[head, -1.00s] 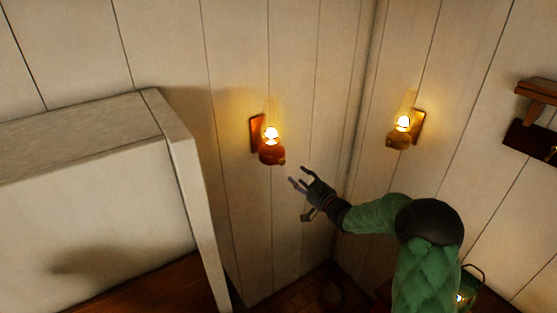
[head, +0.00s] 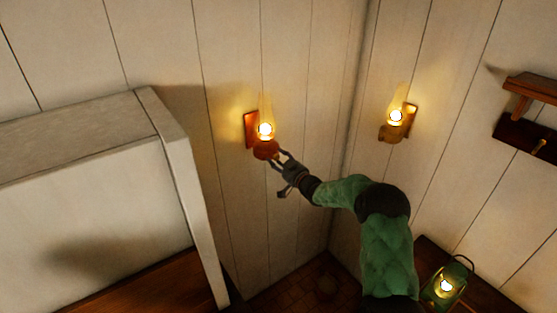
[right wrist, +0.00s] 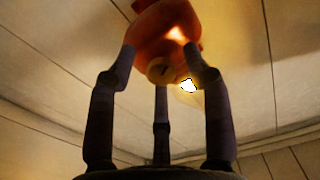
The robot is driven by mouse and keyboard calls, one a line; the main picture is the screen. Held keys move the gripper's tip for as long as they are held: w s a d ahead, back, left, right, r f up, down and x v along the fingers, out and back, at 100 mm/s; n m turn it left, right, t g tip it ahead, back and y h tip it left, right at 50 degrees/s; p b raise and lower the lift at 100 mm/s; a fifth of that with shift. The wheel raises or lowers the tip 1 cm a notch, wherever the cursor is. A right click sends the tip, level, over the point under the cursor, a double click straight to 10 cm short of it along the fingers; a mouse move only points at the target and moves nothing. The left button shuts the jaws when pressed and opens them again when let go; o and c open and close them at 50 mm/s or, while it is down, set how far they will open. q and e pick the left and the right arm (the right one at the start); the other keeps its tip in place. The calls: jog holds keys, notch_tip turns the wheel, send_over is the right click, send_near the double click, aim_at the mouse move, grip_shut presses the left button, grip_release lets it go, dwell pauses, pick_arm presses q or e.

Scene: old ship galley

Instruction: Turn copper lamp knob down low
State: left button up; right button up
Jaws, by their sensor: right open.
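The copper lamp (head: 265,150) hangs on the pale plank wall, lit, with a glowing flame in a clear chimney. My right gripper (head: 281,160) is at the lower right of its reddish body. In the right wrist view, the lamp body (right wrist: 165,30) is close above the spread fingers. A round yellowish knob (right wrist: 158,71) sits between the fingers of my open right gripper (right wrist: 160,76). I cannot tell whether any finger touches the lamp. My left gripper is not in view.
A second lit, brass-coloured lamp (head: 393,130) hangs on the wall right of the corner. A green lantern (head: 446,286) glows at the lower right. A wooden shelf (head: 533,88) is at the right edge. A pale partition (head: 182,165) stands at the left.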

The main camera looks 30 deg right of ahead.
jog(key=shift+s+r, duration=0.1)
grip_shut()
